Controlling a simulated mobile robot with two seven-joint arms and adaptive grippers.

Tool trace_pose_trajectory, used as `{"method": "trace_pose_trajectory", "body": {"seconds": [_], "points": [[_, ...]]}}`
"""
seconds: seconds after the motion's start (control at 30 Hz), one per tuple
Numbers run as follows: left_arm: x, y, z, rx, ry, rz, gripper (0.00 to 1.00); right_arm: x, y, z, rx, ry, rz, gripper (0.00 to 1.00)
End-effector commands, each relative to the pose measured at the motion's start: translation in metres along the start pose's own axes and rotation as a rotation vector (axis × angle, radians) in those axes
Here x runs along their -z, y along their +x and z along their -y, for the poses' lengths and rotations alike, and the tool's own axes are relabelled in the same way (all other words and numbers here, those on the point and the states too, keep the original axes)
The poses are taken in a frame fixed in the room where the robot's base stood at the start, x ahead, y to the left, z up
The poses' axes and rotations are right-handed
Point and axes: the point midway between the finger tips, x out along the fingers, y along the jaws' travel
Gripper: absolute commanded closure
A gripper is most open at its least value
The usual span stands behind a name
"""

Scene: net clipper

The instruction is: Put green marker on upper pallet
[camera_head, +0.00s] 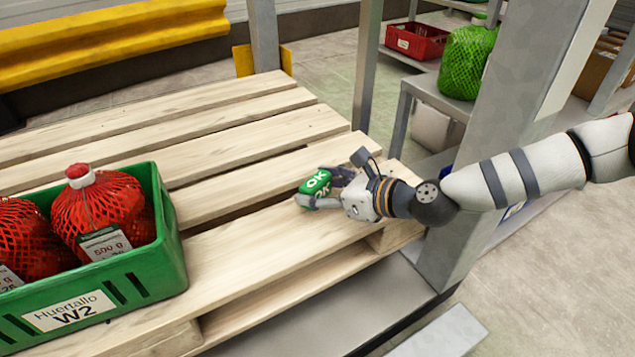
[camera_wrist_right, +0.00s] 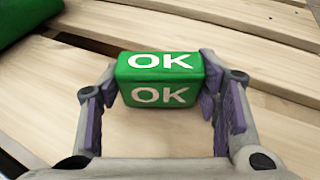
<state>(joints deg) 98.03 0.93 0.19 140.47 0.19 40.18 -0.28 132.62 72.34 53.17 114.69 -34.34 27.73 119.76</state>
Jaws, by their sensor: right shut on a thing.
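The green marker (camera_head: 316,184) is a small block with "OK" in white on its faces. My right gripper (camera_head: 325,190) is shut on it, at the right part of the upper pallet (camera_head: 240,228). In the right wrist view the marker (camera_wrist_right: 160,80) sits between the two fingertips (camera_wrist_right: 160,85), with pallet slats behind it. The marker is at or just above the slats; I cannot tell whether it touches them. My left gripper is in neither view.
A green crate (camera_head: 168,245) labelled "Huertallo W2" with red netted bags (camera_head: 95,205) stands on the pallet at left. A grey post (camera_head: 500,140) rises close behind my right arm. Slats between crate and marker are clear. Shelves with a green netted bag (camera_head: 466,62) stand at back right.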

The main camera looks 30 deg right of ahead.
Motion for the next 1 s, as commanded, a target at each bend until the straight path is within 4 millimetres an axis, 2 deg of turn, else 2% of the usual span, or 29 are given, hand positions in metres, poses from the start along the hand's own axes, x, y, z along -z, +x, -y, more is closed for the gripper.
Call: {"method": "trace_pose_trajectory", "body": {"seconds": [1.0], "points": [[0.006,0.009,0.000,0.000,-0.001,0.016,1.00,0.013,0.005,0.000,0.000,0.001,0.000,0.75]]}}
